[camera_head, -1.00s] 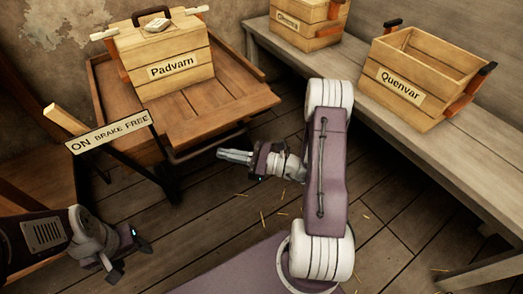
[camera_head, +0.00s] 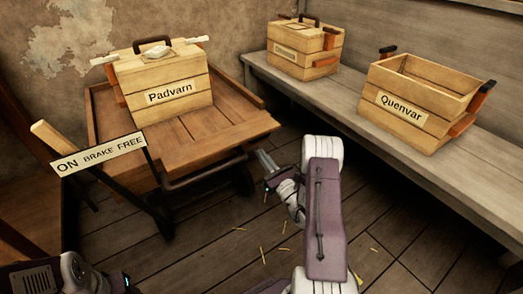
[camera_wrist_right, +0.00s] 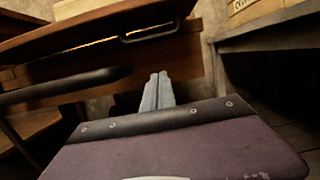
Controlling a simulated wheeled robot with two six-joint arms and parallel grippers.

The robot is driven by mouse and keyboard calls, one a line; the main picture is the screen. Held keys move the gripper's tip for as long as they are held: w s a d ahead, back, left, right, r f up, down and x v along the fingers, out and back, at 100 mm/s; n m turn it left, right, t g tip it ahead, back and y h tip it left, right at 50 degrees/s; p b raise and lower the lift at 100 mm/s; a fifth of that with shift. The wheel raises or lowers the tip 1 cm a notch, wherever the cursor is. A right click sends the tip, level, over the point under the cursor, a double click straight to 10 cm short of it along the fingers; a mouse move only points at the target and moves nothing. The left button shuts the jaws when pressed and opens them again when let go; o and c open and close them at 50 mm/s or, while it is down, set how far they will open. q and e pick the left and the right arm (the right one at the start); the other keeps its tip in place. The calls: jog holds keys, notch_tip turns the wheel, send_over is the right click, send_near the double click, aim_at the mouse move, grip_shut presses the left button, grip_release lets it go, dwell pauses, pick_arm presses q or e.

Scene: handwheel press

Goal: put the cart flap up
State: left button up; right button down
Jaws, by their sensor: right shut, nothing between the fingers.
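The wooden cart (camera_head: 97,112) stands at left with the Padvarn crate (camera_head: 165,85) on it. Its flap (camera_head: 212,140) is the planked board at the near side, sticking out roughly level. In the right wrist view the flap's edge (camera_wrist_right: 95,27) crosses the top, with a dark bar handle (camera_wrist_right: 150,36) by it. My right gripper (camera_head: 265,161) is shut and empty, just below and in front of the flap's right part. Its fingertips (camera_wrist_right: 158,80) point toward the cart, with no clear contact. My left gripper (camera_head: 127,282) is at the bottom edge, partly cut off.
A brake lever sign (camera_head: 98,155) reading ON and BRAKE FREE stands at the cart's left front, with a pale wooden handle (camera_head: 53,138). A bench (camera_head: 350,110) at right holds the open Quenvar crate (camera_head: 410,105) and a closed crate (camera_head: 303,50). The floor between is mostly clear.

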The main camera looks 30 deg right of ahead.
pick_arm(q)
notch_tip(320, 180, down, 4)
jog(key=b, duration=0.2)
jog(key=shift+r+b, duration=0.1)
jog(key=shift+b, duration=0.3)
pick_arm(e)
jog(key=r, duration=0.4)
jog(key=shift+w, duration=0.4)
